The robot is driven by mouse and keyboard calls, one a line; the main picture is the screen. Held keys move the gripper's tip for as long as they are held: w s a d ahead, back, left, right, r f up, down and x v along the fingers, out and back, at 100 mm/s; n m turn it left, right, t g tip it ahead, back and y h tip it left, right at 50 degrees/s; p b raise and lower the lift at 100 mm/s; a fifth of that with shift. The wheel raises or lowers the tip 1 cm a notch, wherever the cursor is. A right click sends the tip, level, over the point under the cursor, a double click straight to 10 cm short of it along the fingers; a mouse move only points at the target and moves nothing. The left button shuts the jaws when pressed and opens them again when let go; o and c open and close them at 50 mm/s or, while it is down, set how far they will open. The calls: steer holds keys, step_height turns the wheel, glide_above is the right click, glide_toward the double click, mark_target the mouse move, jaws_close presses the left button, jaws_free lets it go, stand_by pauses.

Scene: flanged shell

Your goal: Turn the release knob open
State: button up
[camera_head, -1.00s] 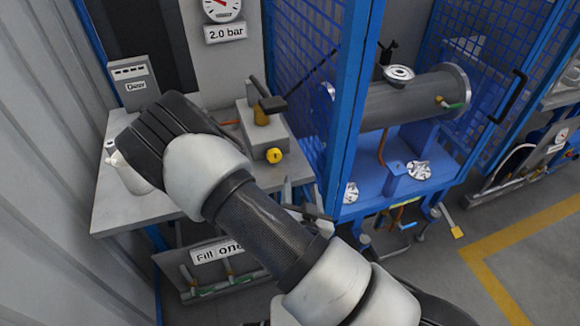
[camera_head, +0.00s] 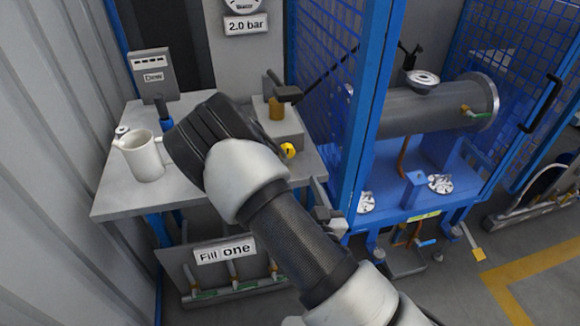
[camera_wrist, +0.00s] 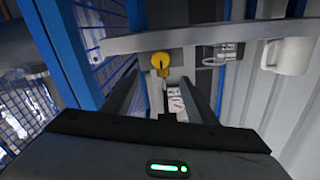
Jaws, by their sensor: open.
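The yellow release knob (camera_head: 288,150) sits on the front of a grey block (camera_head: 282,125) on the bench, just right of my wrist in the head view. In the wrist view the knob (camera_wrist: 161,61) is ahead of my gripper (camera_wrist: 165,98), near the middle and slightly above the fingertips. My fingers are apart with nothing held between them. They do not appear to touch the knob. In the head view my wrist hides the fingers.
The grey bench (camera_head: 120,200) carries a white mug (camera_head: 143,157) at left and a small labelled panel (camera_head: 152,75) behind. A blue post (camera_head: 372,120) and mesh cage stand close on the right, with a grey cylinder (camera_head: 430,108) inside. A "Fill one" sign (camera_head: 225,250) hangs below.

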mark_target(286, 153)
steer(key=x, duration=1.1)
steer(key=shift+b, duration=0.4)
steer(key=c, duration=1.1)
steer(key=shift+o, duration=0.2)
steer(key=shift+n, duration=0.4)
steer(key=n+b, duration=0.2)
steer(key=n, duration=0.2)
steer(key=shift+a+f+n, duration=0.1)
steer(key=shift+a+n, duration=0.05)
steer(key=shift+n, duration=0.15)
steer(key=n+b, duration=0.1)
steer(key=n, duration=0.3)
steer(key=shift+a+n, duration=0.1)
steer(key=shift+n, duration=0.3)
